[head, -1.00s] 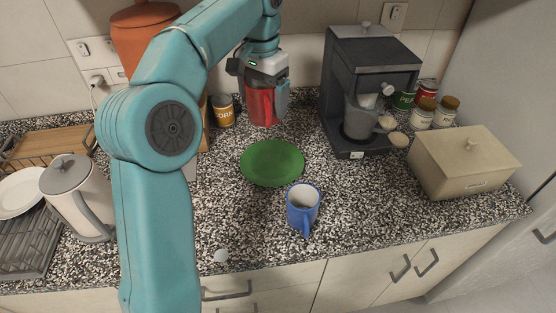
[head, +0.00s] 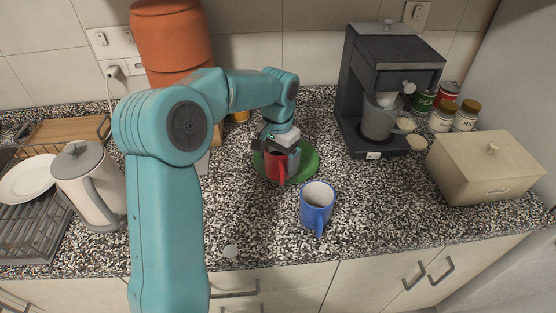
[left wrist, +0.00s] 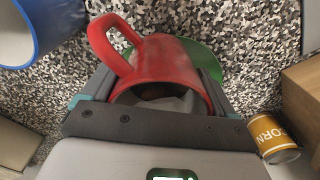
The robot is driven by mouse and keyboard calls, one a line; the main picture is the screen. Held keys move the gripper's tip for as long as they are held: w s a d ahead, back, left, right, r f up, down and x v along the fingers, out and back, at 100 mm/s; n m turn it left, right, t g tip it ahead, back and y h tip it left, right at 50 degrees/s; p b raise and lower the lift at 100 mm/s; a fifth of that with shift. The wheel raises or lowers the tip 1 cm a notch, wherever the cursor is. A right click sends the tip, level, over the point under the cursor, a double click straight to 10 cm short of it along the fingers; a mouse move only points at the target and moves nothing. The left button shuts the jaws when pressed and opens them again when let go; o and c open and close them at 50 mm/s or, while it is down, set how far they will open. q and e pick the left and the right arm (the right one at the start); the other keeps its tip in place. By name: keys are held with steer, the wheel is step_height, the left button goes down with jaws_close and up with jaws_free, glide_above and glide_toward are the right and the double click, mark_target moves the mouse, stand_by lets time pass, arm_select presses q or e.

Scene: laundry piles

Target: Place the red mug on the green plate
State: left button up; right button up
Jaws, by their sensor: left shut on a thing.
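The red mug (head: 275,167) is in my left gripper (head: 278,150), which is shut on it. In the head view the mug is in front of the green plate (head: 308,163) and covers its left part. In the left wrist view the red mug (left wrist: 165,70) sits between the two fingers, its handle toward the upper left. A strip of the green plate (left wrist: 205,60) shows behind the mug. I cannot tell whether the mug touches the plate. My right gripper is not in view.
A blue mug (head: 317,204) stands just in front and right of the plate. A coffee machine (head: 385,75) stands behind right, and a beige box (head: 488,165) further right.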

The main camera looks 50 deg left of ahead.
arm_select(q)
steer(key=shift+s+a+f, duration=0.1)
steer(key=shift+a+f, duration=0.05)
steer(key=shift+f, duration=0.25)
steer(key=shift+s, duration=0.15)
steer(key=shift+f, duration=0.4)
steer(key=o, duration=1.2)
steer(key=shift+c, duration=0.2)
steer(key=shift+r, duration=0.2)
step_height(320, 180, up, 12)
steer(key=shift+r+p, duration=0.25)
steer(key=shift+p, duration=0.2)
steer(key=shift+f, duration=0.1)
